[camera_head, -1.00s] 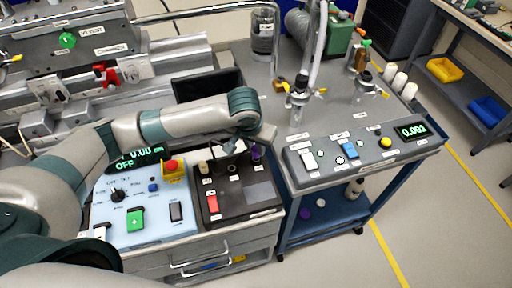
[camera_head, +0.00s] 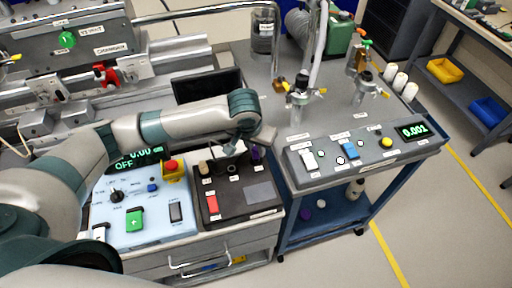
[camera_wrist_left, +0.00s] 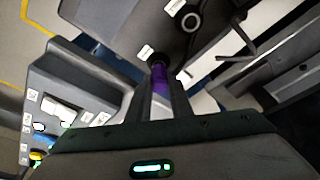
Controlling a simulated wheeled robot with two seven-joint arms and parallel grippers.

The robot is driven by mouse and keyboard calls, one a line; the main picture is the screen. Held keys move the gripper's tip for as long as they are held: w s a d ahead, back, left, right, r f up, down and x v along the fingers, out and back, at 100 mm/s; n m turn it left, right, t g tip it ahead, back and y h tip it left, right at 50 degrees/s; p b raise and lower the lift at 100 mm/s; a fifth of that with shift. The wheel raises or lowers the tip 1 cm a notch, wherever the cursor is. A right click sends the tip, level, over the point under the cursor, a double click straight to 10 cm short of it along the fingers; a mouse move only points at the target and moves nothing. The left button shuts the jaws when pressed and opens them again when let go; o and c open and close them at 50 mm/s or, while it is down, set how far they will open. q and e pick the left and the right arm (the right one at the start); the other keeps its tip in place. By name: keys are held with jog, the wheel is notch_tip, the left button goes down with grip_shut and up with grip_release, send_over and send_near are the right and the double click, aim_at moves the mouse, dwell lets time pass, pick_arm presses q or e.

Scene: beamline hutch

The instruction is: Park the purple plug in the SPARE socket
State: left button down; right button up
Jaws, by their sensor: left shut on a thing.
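The purple plug (camera_head: 256,155) is at the back right of the black socket panel (camera_head: 248,208). My left gripper (camera_head: 247,151) is over it, with its fingers partly hidden by the wrist. In the left wrist view the plug (camera_wrist_left: 159,80) is between the fingers of my left gripper (camera_wrist_left: 158,102), which is shut on it. The plug's dark end is at a dark round opening in the panel; I cannot tell how deep it sits. An empty ringed socket (camera_wrist_left: 190,21) is beside it. The socket labels are too small to read. My right gripper is not in view.
A tan plug (camera_head: 205,168) and a red switch (camera_head: 212,204) are on the same panel. A blue control panel with a red emergency button (camera_head: 171,165) stands to the left. A grey switch box (camera_head: 365,153) on a cart is close to the right.

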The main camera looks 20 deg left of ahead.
pick_arm(q)
jog(key=shift+f, duration=0.25)
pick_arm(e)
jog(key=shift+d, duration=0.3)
pick_arm(q)
jog(key=shift+f, duration=0.25)
jog(key=c, duration=1.5)
grip_release()
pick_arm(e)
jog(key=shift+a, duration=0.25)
pick_arm(q)
jog(key=shift+r, duration=0.1)
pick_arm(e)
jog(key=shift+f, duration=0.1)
